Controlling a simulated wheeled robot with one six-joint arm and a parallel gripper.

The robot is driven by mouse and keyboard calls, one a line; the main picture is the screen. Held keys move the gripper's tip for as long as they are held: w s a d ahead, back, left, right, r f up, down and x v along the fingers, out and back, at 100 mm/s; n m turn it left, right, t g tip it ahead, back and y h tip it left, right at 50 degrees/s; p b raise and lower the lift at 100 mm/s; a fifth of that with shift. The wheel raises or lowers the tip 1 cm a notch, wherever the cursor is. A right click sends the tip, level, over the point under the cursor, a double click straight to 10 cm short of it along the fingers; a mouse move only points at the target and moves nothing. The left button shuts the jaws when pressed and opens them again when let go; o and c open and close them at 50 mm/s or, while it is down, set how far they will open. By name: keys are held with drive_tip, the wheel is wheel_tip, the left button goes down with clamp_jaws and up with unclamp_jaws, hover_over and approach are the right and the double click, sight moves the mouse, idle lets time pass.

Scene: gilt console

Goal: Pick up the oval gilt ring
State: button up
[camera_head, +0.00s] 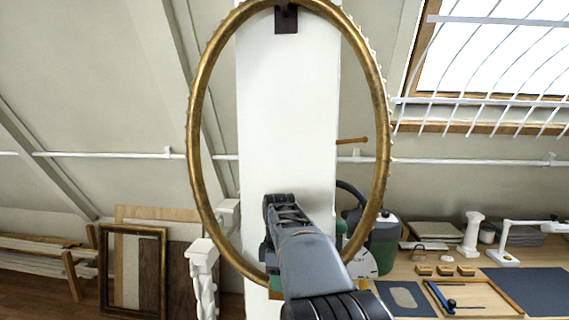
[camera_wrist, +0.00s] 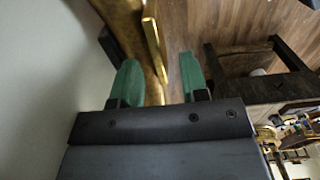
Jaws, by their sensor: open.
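The oval gilt ring (camera_head: 196,150) hangs upright in front of a white pillar (camera_head: 287,100), its top at a dark bracket (camera_head: 286,20). My arm covers part of its lower right side and bottom in the head view. In the wrist view my gripper (camera_wrist: 160,78) is open, with its two green fingers apart. A gilt band, seemingly part of the ring (camera_wrist: 126,15), runs from the top down to the gap between the fingers. Whether it touches either finger I cannot tell. In the head view the fingertips are mostly hidden behind my arm.
A thin wooden peg (camera_head: 352,140) sticks out right of the pillar. A workbench (camera_head: 405,268) at right holds a green canister (camera_head: 384,245), a tray (camera_head: 475,298) and a white lamp (camera_head: 505,257). Frames (camera_head: 133,230) and a white baluster (camera_head: 203,270) stand at lower left.

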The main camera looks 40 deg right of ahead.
drive_tip(key=shift+c, duration=0.3)
clamp_jaws()
drive_tip(key=shift+r, duration=0.1)
idle(0.4)
